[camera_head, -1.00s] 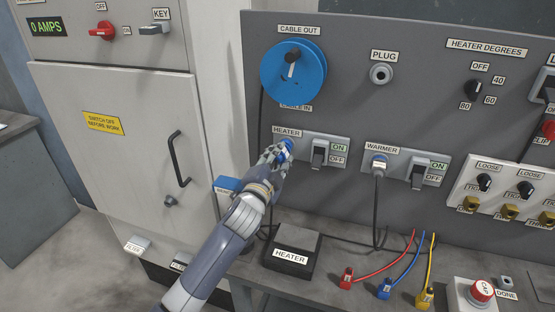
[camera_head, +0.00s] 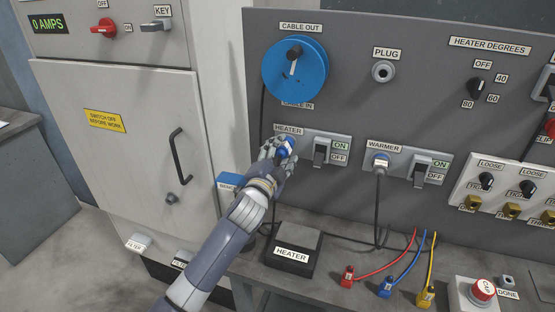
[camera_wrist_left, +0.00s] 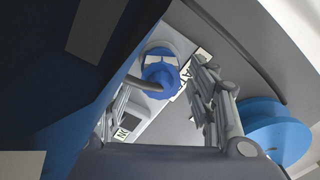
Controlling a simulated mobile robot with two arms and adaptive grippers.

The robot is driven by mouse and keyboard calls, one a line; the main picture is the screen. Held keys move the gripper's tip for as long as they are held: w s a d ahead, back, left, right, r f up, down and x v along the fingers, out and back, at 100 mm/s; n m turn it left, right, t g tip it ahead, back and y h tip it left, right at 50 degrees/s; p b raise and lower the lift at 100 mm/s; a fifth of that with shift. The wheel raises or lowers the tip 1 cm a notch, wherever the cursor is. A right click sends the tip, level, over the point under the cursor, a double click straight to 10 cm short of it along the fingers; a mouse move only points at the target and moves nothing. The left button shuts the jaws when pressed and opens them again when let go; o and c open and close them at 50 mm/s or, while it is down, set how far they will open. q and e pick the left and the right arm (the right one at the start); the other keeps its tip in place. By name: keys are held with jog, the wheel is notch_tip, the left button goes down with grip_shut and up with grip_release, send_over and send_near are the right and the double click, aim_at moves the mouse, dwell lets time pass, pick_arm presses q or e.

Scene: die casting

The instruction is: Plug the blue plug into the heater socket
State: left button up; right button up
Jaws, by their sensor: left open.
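The blue plug (camera_head: 286,148) is at the heater socket, under the HEATER label (camera_head: 288,130) and left of its ON/OFF switch. It also shows in the left wrist view (camera_wrist_left: 160,76), face-on against the light socket plate, with its cable curving away. It appears seated in the socket, but the depth cannot be judged. My left gripper (camera_head: 277,150) is at the plug. Its fingers are open, spread on either side of the plug in the wrist view (camera_wrist_left: 163,98), with gaps beside it. The fingers partly hide the socket in the head view. My right gripper is not in view.
The warmer plug (camera_head: 379,163) and its switch (camera_head: 420,169) are to the right. The blue cable reel (camera_head: 294,70) is above. A black HEATER box (camera_head: 293,252) and red, blue and yellow leads (camera_head: 386,288) lie on the bench below.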

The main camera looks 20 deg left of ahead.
pick_arm(q)
jog(key=s, duration=1.2)
jog(key=shift+a, duration=0.25)
jog(key=shift+w, duration=0.1)
